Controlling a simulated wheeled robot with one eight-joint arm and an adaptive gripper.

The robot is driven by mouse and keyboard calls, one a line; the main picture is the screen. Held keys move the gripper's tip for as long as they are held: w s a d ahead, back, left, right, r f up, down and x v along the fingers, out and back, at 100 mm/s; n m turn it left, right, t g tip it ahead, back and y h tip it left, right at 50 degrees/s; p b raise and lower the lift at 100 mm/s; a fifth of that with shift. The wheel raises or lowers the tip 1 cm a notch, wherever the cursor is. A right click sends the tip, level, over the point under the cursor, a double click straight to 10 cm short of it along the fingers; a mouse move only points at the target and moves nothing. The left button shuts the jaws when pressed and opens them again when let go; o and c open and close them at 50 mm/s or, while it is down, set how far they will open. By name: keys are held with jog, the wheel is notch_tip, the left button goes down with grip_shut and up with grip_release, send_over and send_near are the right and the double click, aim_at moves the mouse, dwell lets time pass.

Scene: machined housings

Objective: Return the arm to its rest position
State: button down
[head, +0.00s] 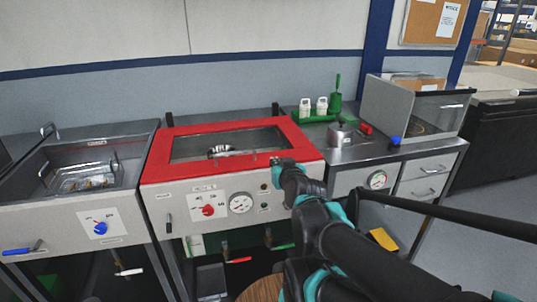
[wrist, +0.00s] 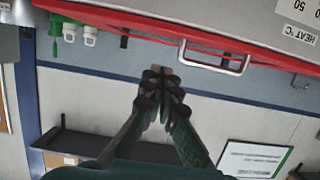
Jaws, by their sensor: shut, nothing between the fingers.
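My arm (head: 350,250) is black and teal and reaches from the lower right to the red-framed machine in the middle of the head view. My gripper (head: 276,161) is over the front edge of the red lid (head: 180,171), partly hidden by my own wrist. In the wrist view my gripper (wrist: 163,74) has its fingers together and empty. The lid's silver bar handle (wrist: 216,69) is just to the right of the fingertips there. I cannot tell the gap in depth. The lid looks closed, with a metal part (head: 221,151) behind its window.
A sink unit (head: 84,178) with a wire basket stands left. A steel counter (head: 385,150) with a small pot (head: 340,133), white bottles (head: 305,107) and an upright grey panel (head: 385,108) stands right. A dial gauge (head: 240,203) and red knob (head: 208,210) are on the machine's front.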

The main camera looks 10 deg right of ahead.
jog(key=s+f+g, duration=0.5)
jog(key=f, duration=0.3)
jog(key=s+a+f+g, duration=0.1)
jog(key=s+f+g, duration=0.4)
jog(key=f, duration=0.4)
jog(key=shift+f+g, duration=0.15)
jog(key=shift+g, duration=0.25)
jog(key=c, duration=2.2)
grip_release()
jog(key=shift+a, duration=0.1)
